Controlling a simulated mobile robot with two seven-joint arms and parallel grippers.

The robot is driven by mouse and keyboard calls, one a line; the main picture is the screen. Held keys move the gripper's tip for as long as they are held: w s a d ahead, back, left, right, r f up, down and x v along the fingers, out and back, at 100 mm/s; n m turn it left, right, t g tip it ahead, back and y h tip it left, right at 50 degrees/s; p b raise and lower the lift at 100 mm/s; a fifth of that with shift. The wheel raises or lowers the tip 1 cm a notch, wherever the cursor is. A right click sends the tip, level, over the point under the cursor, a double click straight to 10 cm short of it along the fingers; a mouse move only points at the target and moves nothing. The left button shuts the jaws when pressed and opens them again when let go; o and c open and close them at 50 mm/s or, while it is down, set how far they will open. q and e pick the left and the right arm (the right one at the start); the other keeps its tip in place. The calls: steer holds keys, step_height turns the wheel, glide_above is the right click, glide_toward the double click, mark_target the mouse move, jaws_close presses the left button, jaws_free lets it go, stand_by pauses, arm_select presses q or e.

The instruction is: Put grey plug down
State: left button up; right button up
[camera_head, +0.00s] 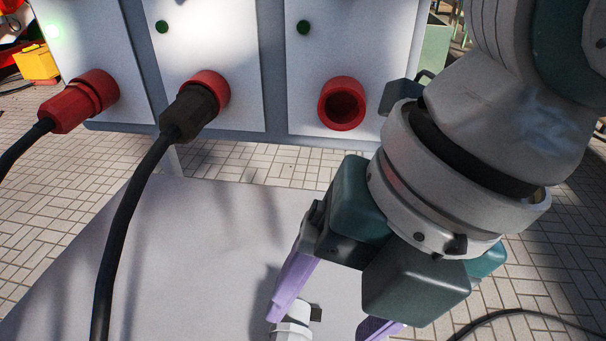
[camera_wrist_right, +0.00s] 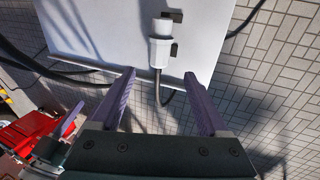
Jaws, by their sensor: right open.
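The light grey plug (camera_wrist_right: 160,50) lies on the pale table (camera_wrist_right: 90,25), with its dark cable running off the table edge. In the head view only part of the plug (camera_head: 291,331) shows at the bottom edge. My right gripper (camera_head: 325,324) points down over the table with its purple fingers spread. In the right wrist view the gripper (camera_wrist_right: 160,74) is open, and the plug shows beyond the gap between the fingertips, with nothing gripped. A purple finger (camera_wrist_right: 72,119), apparently of my left gripper, shows at the left of that view; its jaw state is unclear.
A white panel has an empty red socket (camera_head: 342,103). A red plug (camera_head: 77,103) and a dark plug (camera_head: 190,110) sit in the other sockets, their black cables hanging at the left. The table's left part is clear.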

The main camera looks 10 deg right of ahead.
steer(key=s+d+f+m+t+h, duration=0.1)
steer(key=s+d+m, duration=0.3)
steer(key=m, duration=1.1)
steer(key=s+d+f+m+t+h, duration=0.1)
steer(key=s+d+m, duration=0.3)
steer(key=d+m, duration=0.5)
steer(key=f+m+h, duration=0.1)
steer(key=m, duration=0.5)
steer(key=shift+s+d+f+m+t, duration=0.2)
steer(key=shift+s+f+m+t, duration=0.1)
steer(key=shift+s+f, duration=0.1)
